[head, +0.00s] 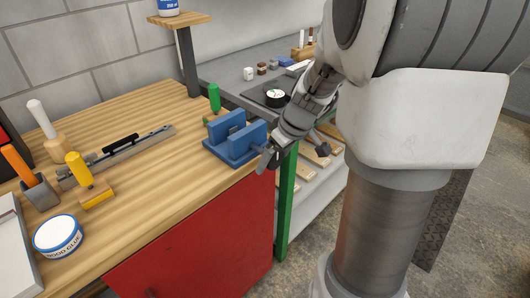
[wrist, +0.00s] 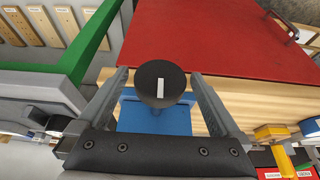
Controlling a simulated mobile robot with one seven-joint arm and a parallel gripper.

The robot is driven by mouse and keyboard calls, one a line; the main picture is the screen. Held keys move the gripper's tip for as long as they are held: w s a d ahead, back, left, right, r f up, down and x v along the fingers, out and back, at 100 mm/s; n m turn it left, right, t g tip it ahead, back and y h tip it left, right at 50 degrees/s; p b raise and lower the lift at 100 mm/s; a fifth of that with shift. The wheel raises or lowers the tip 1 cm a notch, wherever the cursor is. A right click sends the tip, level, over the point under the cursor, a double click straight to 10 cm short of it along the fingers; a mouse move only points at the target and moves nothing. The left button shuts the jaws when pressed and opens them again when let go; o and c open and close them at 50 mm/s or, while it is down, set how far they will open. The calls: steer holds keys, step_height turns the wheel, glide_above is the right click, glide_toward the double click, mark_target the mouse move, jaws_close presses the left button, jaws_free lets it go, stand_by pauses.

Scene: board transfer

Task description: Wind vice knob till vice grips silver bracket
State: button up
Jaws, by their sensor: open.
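The blue vice (head: 232,150) stands at the right front corner of the wooden bench, and part of it shows in the wrist view (wrist: 150,120). A small greyish piece (head: 236,129) shows between its two jaws; I cannot tell for sure that it is the silver bracket or whether the jaws touch it. The round black vice knob (wrist: 160,83) with a white mark faces the wrist camera. My gripper (wrist: 160,74) is open, with one finger on each side of the knob and a visible gap to each. In the head view my gripper (head: 267,160) is beside the vice and hides the knob.
A green-handled tool (head: 214,97) stands just behind the vice. A yellow-handled tool (head: 78,168), a long metal rail (head: 120,155) and a glue tin (head: 58,235) are farther left. A green post (head: 286,205) rises close beside my gripper.

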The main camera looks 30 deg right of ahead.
steer(key=c, duration=1.3)
steer(key=g+y, duration=0.1)
steer(key=y, duration=0.2)
steer(key=shift+d+m, duration=0.15)
steer(key=shift+m, duration=0.25)
steer(key=m+g+y+p, duration=0.1)
steer(key=y, duration=0.3)
steer(key=shift+w+d+y, duration=0.1)
steer(key=shift+y, duration=0.2)
steer(key=y, duration=0.2)
steer(key=m+g+y+p, duration=0.1)
steer(key=y, duration=0.2)
steer(key=shift+f, duration=0.2)
steer(key=shift+f+m+y+p, duration=0.1)
steer(key=shift+m+y+p, duration=0.5)
steer(key=shift+y, duration=1.1)
steer(key=shift+m, duration=0.3)
